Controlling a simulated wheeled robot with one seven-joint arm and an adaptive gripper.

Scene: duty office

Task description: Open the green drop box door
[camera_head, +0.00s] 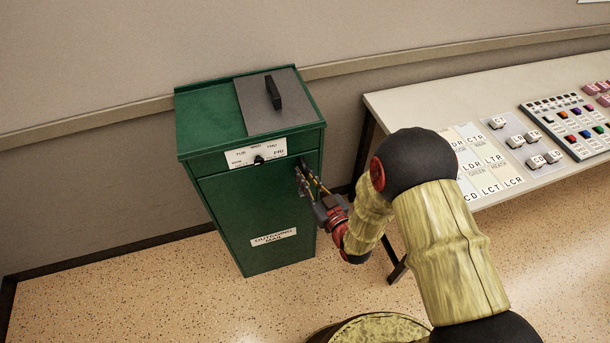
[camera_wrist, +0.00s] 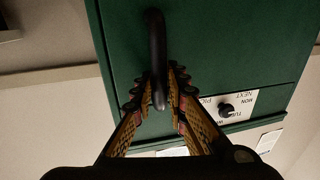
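The green drop box (camera_head: 202,125) stands upright against the wall. Its front door (camera_head: 240,205) bears an "OUTGOING MAIL" label and looks flush with the box front. My gripper (camera_head: 304,174) is at the upper right of the door. In the wrist view, a black bar handle (camera_wrist: 155,35) runs down the green door (camera_wrist: 220,50) and passes between my fingers. My gripper (camera_wrist: 160,85) has its fingertips closed in on both sides of the handle and appears shut on it. In the head view the handle is mostly hidden by my fingers.
A grey lid (camera_head: 258,115) with a black grip covers part of the box top. A day dial with a knob (camera_head: 259,160) is above the door. A table (camera_head: 400,102) with lettered tiles and a button panel stands at right. Floor (camera_head: 150,290) is clear at left.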

